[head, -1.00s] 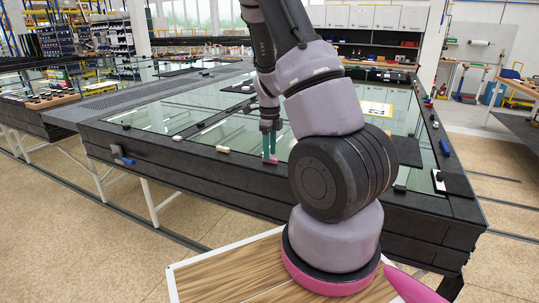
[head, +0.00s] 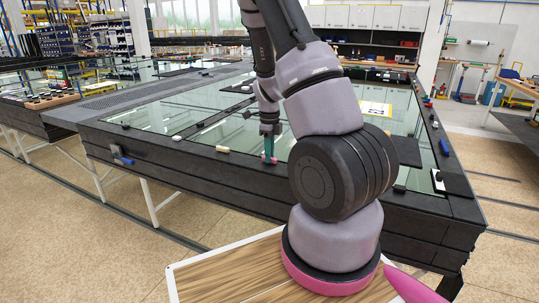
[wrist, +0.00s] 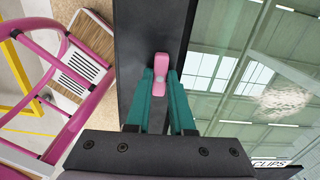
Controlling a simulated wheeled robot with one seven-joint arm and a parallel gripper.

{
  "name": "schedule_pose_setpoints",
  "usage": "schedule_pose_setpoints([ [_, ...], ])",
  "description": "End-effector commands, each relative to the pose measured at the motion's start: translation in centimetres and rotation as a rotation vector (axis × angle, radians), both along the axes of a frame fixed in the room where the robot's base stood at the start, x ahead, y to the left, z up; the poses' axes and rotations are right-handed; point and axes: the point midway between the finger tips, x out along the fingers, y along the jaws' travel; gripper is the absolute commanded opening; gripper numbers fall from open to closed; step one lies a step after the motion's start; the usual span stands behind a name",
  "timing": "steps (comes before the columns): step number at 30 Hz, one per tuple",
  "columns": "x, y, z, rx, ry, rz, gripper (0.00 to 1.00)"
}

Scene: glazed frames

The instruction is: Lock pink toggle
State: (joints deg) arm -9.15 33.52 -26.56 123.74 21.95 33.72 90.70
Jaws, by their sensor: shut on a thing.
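The pink toggle (head: 270,160) sits on the dark near edge of the glazed frame (head: 185,161), beside the glass. In the wrist view the pink toggle (wrist: 161,66) shows at the fingertips against the dark frame bar, its long side slanting a little. My gripper (head: 268,153) points down at it with teal fingers. In the wrist view my gripper (wrist: 161,80) is shut on the toggle, with one finger at each side. The toggle's lower part is partly hidden between the fingers.
A cream toggle (head: 222,150) and a white one (head: 177,138) sit farther left along the same edge. A blue-handled piece (head: 123,161) is on the frame's side. A blue toggle (head: 444,147) sits on the right edge. Glass lies right beside the gripper.

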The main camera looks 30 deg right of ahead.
Motion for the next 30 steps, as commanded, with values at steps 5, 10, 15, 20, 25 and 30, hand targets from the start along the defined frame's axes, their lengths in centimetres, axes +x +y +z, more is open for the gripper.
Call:
schedule_pose_setpoints([
  [5, 0.01, -0.06, 0.03, -0.001, -0.001, 0.084, 0.00],
  [10, 0.02, -0.04, 0.03, 0.000, 0.000, 0.218, 0.00],
  [15, 0.01, -0.06, 0.03, 0.000, 0.000, 0.377, 0.00],
  [20, 0.02, -0.07, 0.02, -0.001, -0.001, 0.531, 0.00],
  [25, 0.01, -0.09, 0.02, -0.002, 0.000, 0.692, 0.00],
  [30, 0.01, -0.11, 0.03, -0.001, -0.001, 0.853, 0.00],
])
